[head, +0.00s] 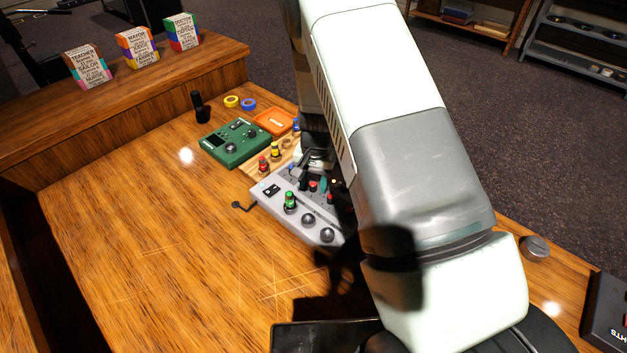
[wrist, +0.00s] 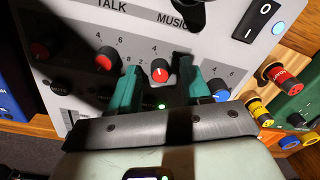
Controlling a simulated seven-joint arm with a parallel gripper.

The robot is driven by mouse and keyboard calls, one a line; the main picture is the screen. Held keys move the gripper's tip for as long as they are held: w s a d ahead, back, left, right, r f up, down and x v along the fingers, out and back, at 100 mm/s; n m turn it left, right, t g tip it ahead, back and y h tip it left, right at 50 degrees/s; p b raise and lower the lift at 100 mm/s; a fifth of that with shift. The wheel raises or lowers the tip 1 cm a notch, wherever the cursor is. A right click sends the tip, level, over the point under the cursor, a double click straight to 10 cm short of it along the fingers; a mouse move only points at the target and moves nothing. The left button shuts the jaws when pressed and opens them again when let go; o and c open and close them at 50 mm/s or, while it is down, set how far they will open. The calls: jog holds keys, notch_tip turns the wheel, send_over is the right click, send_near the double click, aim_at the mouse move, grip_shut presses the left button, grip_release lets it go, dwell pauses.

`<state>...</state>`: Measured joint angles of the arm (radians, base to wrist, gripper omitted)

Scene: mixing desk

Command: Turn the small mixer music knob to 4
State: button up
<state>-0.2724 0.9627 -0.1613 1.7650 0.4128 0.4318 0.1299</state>
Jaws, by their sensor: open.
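The grey mixer (head: 268,192) sits on the desk, partly hidden behind my arm in the head view. In the wrist view its panel (wrist: 75,22) carries the labels TALK and MUSIC. A small red knob (wrist: 159,71) with a white pointer mark sits below MUSIC; its pointer looks roughly upward, but the exact number is unclear. My gripper (wrist: 161,79) is open, with one teal finger on each side of this knob. I see gaps beside the knob; finger height above the panel is unclear.
Another small red knob (wrist: 108,58) is close left of the fingers, and a blue knob (wrist: 219,88) is close right. A power switch (wrist: 264,20) is at upper right. A green device (head: 235,143) stands behind the mixer. The desk's left side is clear.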

notch_tip(320, 180, up, 11)
jog(key=shift+d, duration=0.2)
dwell(0.3)
jog(key=shift+s, duration=0.1)
notch_tip(320, 180, up, 11)
jog(key=t, duration=0.1)
send_over(315, 185)
jog(key=s+d, duration=0.1)
jog(key=s, duration=0.2)
jog(key=s+d+r+n+t+y, duration=0.1)
jog(key=s+d+r+n, duration=0.1)
jog(key=s+r, duration=0.65)
jog(key=s+d+r+n+t, duration=0.1)
jog(key=s+r, duration=0.3)
jog(key=s, duration=0.4)
jog(key=s+d+r+n+t+h, duration=0.1)
jog(key=s+d+r+t, duration=0.1)
jog(key=s+r, duration=0.3)
jog(key=s+d, duration=0.1)
jog(key=s, duration=0.2)
jog(key=shift+s+d, duration=0.2)
jog(key=shift+s, duration=0.05)
jog(key=shift+r, duration=0.15)
jog(key=shift+c, duration=0.5)
